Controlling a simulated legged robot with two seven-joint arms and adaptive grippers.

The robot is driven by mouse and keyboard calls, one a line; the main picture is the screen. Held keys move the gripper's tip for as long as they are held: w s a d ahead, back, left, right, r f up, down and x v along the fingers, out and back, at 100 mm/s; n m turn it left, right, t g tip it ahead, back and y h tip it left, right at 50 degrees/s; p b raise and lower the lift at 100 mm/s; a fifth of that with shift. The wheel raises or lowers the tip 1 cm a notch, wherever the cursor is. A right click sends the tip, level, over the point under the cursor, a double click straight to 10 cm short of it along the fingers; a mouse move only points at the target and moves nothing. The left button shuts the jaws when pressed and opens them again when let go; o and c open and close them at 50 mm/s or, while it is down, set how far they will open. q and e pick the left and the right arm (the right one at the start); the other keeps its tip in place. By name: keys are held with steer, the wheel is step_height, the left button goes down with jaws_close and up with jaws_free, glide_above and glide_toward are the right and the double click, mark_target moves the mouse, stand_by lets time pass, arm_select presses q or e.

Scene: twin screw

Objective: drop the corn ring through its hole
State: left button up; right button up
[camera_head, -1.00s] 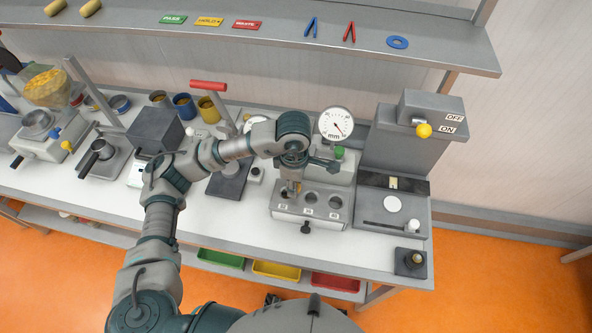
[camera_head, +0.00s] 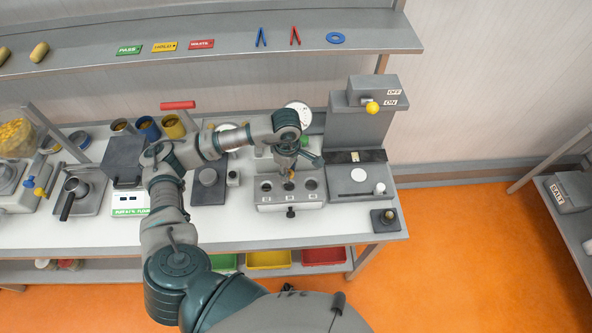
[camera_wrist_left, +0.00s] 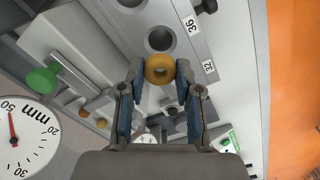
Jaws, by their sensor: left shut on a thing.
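The corn ring (camera_wrist_left: 160,69) is a small yellow-brown ring, seen close in the left wrist view. My left gripper (camera_wrist_left: 159,84) is shut on it, with the ring between its fingertips. In the head view my left gripper (camera_head: 291,173) points down over the grey gauge block (camera_head: 290,203), about at its middle hole. The block has a row of round holes, with the left hole (camera_head: 266,186) and right hole (camera_head: 310,185) visible. In the wrist view an open hole (camera_wrist_left: 160,38) shows just beyond the ring. The ring appears above the block, apart from it. My right gripper is out of view.
A dial gauge (camera_head: 298,117) stands behind the block. A grey press with a yellow knob (camera_head: 372,108) stands to the right, and a scale (camera_head: 130,205) to the left. Green, yellow and red trays (camera_head: 323,256) sit under the table edge.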

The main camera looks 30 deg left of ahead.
arm_select(q)
steer(key=shift+w+d+f, duration=0.1)
steer(key=shift+d+f, duration=0.05)
steer(key=shift+f, duration=0.4)
steer(key=shift+f+b, duration=0.55)
steer(key=shift+f, duration=0.05)
steer(key=f+b, duration=0.2)
steer(key=f, duration=0.1)
steer(key=shift+a+f+b, duration=0.2)
steer(key=shift+f+b, duration=0.1)
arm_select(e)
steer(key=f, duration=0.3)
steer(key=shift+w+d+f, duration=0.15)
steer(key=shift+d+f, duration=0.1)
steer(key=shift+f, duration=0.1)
arm_select(q)
steer(key=shift+a, duration=0.1)
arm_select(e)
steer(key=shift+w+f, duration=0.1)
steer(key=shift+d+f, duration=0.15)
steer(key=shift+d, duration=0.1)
